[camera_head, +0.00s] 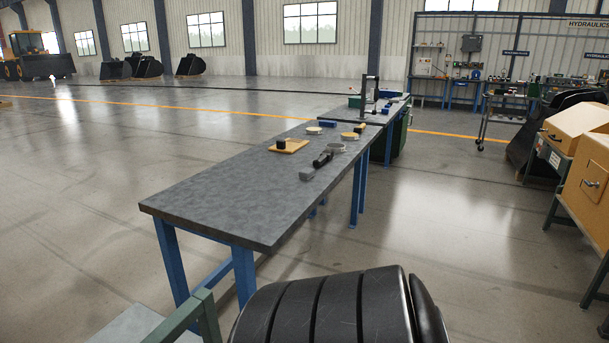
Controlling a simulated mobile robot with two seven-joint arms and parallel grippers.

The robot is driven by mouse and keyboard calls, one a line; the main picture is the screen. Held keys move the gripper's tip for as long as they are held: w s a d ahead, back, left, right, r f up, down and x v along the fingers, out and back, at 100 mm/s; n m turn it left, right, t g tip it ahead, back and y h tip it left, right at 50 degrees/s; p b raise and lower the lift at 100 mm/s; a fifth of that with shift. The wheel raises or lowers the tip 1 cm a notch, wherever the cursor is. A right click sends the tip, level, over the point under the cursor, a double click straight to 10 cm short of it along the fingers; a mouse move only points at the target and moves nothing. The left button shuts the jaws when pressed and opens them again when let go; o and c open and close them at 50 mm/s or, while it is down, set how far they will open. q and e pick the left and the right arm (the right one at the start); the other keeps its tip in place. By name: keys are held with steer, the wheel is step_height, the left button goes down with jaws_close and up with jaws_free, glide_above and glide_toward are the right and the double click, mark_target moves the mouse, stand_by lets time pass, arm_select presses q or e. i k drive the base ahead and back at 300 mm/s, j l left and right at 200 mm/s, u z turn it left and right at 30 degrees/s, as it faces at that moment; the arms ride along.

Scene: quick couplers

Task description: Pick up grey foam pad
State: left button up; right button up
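A small grey block (307,174) lies near the right edge of the long dark-topped table (215,197). It may be the grey foam pad, but it is too small to be sure. It lies at the near end of a black part (323,159), and I cannot tell whether they touch. Neither of my grippers is in view.
A wooden board (297,148) with a black piece, pale round discs (314,130) and a grey ring (335,147) lie farther along the table. The table's near half is bare. A large black ribbed body (330,310) and green frame (207,318) block the foreground.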

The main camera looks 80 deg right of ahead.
mark_target(306, 173)
steer(key=z, duration=1.7)
steer(key=i+l+z, duration=0.25)
steer(key=z, duration=0.15)
steer(key=i+l+z, duration=0.25)
steer(key=l+z, duration=0.15)
